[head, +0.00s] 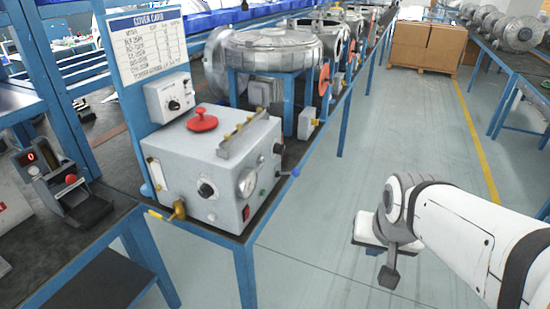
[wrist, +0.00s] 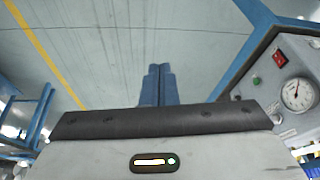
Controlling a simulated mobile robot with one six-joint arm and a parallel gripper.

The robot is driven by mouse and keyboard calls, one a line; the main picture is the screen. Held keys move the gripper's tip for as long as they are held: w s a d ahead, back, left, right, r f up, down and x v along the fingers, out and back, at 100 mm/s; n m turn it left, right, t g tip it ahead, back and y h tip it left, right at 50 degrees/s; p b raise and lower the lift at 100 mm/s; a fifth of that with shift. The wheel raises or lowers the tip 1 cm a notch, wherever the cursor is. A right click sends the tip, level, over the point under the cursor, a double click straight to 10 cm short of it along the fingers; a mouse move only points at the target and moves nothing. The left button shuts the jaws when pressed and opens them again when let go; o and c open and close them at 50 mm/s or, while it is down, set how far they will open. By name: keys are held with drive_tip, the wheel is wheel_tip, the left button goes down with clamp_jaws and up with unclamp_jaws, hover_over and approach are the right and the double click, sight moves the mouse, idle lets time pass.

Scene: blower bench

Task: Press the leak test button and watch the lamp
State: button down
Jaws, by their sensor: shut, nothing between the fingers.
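The grey test box (head: 190,150) stands on the blue-framed bench. A red round knob (head: 203,121) sits on its top. Its front has a pressure gauge (head: 247,183), a black knob (head: 206,189) and a small red control (head: 246,213). In the wrist view a red switch (wrist: 280,59), a small green button or lamp (wrist: 256,80) and the gauge (wrist: 297,94) show at the right. No label tells which is the leak test button. My gripper (head: 389,277) is shut and empty over the floor, right of the box and apart from it; its fingers (wrist: 157,84) show in the wrist view.
A cover card board (head: 146,45) and a small control box (head: 169,97) stand behind the test box. A device with a red digit display (head: 62,185) is at the left. A brass valve (head: 178,210) and a blue-knobbed lever (head: 294,172) stick out. The aisle floor (head: 320,235) is clear.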

sight(263, 193)
drive_tip(key=w+a+f+m+t+b, duration=0.1)
drive_tip(key=w+f+m+t+b, duration=0.3)
drive_tip(key=w, duration=0.4)
drive_tip(key=w+a+f+m+t+b, duration=0.2)
drive_tip(key=w+f+m+b, duration=0.3)
drive_tip(key=w, duration=0.4)
drive_tip(key=w+a+f+m+t+y+b, duration=0.7)
drive_tip(key=w+a+f+m+b, duration=0.1)
drive_tip(key=w+a+m+b, duration=0.2)
drive_tip(key=shift+w+a+f+y+b, duration=0.2)
drive_tip(key=shift+w+a+y+b, duration=0.2)
drive_tip(key=shift+w+a+b, duration=0.15)
drive_tip(key=w+a, duration=0.3)
drive_tip(key=a, duration=0.5)
drive_tip(key=shift+a, duration=0.2)
